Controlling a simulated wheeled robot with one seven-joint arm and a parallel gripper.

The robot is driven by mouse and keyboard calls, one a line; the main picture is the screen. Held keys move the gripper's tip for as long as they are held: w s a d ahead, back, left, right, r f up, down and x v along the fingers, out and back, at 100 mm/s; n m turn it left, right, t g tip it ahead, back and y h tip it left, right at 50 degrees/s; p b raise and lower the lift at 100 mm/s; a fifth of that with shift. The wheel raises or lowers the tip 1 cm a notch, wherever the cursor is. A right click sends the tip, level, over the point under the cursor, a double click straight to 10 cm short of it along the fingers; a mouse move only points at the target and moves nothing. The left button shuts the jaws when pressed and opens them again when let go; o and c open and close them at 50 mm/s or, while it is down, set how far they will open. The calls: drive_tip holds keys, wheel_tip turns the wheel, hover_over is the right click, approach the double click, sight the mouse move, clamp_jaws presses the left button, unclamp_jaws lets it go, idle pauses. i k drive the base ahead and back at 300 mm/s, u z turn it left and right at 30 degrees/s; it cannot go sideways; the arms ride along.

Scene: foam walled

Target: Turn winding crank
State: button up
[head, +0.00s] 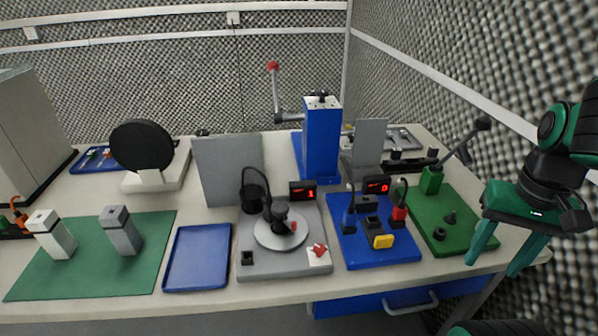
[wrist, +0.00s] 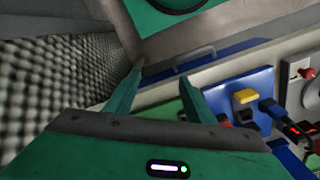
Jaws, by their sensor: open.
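A grey station (head: 285,265) at the table's middle has a pale round disc (head: 268,236) with a black post and a small red knob (head: 293,226). A green board (head: 455,228) at the right bears a green block with a slanted black-knobbed lever (head: 463,145). I cannot tell for certain which is the winding crank. My gripper (head: 492,268) is open and empty, pointing down at the table's right front edge, right of the green board and apart from both. In the wrist view its fingers (wrist: 161,75) hold nothing.
A blue board (head: 345,253) with a yellow button (head: 382,241) lies between the grey station and green board. A blue column (head: 321,145) with a red-knobbed lever stands behind. A blue tray (head: 198,258) is left. A drawer handle (head: 410,304) sticks out in front.

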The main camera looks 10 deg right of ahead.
sight(286, 230)
drive_tip(key=k, duration=1.1)
drive_tip(key=u, duration=0.95)
drive_tip(key=i, duration=1.45)
drive_tip(key=u, duration=0.05)
